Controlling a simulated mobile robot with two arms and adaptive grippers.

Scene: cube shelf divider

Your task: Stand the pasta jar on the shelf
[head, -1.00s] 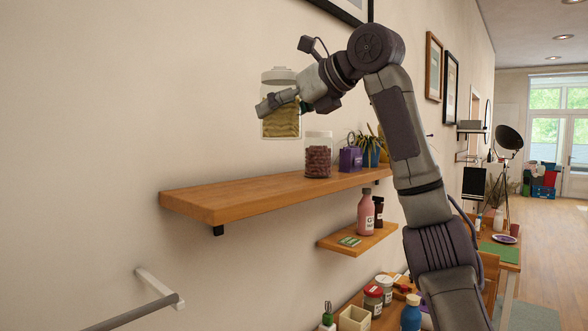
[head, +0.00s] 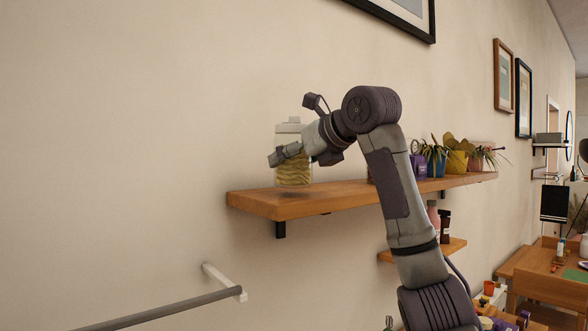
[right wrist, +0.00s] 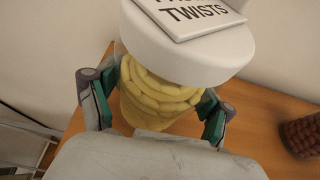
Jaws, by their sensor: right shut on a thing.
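The pasta jar (head: 294,168) is clear with a white lid and pale yellow twists inside. It is upright, at the left end of the wooden shelf (head: 262,204), with its base at or just above the board; a small gap cannot be ruled out. My right gripper (head: 286,155) is shut on the jar. In the right wrist view the gripper's green-padded fingers are on both sides of the jar (right wrist: 155,100), and the lid label reads "TWISTS". The shelf (right wrist: 262,125) shows beneath. My left gripper is not in view.
A jar with dark red contents (right wrist: 301,136) stands on the shelf to the right, mostly hidden by my arm in the head view. Several potted plants (head: 457,160) stand farther along. A lower shelf (head: 452,246) and a wall rail (head: 165,308) are below.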

